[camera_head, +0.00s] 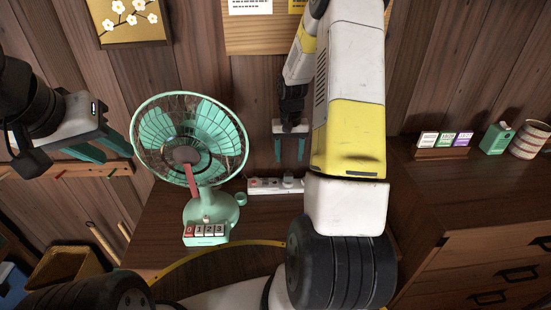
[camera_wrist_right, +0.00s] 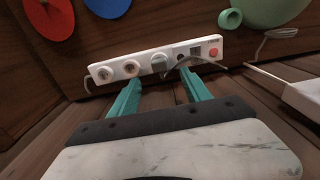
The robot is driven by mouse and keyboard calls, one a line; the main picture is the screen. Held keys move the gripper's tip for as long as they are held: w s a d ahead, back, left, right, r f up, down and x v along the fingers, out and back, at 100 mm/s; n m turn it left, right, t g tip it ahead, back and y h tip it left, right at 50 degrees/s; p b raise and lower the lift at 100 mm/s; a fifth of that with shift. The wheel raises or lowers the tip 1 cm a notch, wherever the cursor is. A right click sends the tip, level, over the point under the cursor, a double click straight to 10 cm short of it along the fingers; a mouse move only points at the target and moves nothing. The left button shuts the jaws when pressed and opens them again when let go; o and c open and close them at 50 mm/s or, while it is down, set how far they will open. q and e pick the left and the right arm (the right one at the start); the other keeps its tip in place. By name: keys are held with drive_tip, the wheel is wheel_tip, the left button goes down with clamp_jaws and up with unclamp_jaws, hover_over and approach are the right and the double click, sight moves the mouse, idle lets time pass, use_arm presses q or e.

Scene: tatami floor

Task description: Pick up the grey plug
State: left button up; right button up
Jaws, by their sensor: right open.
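A white power strip (camera_head: 262,188) lies on the dark wooden table, behind and right of the fan's base. The grey plug (camera_wrist_right: 159,62) sits in one of its sockets; in the head view it is a small light shape (camera_head: 288,182). A black plug (camera_wrist_right: 183,60) with a cord is beside it in the right wrist view. My right gripper (camera_head: 289,158) points down above the strip, open and empty. In the right wrist view its teal fingertips (camera_wrist_right: 160,82) are apart, with the plug just beyond the gap. My left gripper (camera_head: 117,155) is open and empty, left of the fan.
A green fan (camera_head: 222,206) with a wire cage (camera_head: 137,137) stands left of the strip. A wooden cabinet (camera_head: 470,225) with cards (camera_head: 445,139), a green box (camera_head: 497,138) and a striped cup (camera_head: 530,140) is at the right. The plank wall is close behind.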

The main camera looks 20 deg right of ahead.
sight(289, 175)
wheel_tip(289, 175, down, 8)
drive_tip(key=shift+d+f, duration=0.1)
drive_tip(key=shift+f, duration=0.15)
clamp_jaws()
idle(0.4)
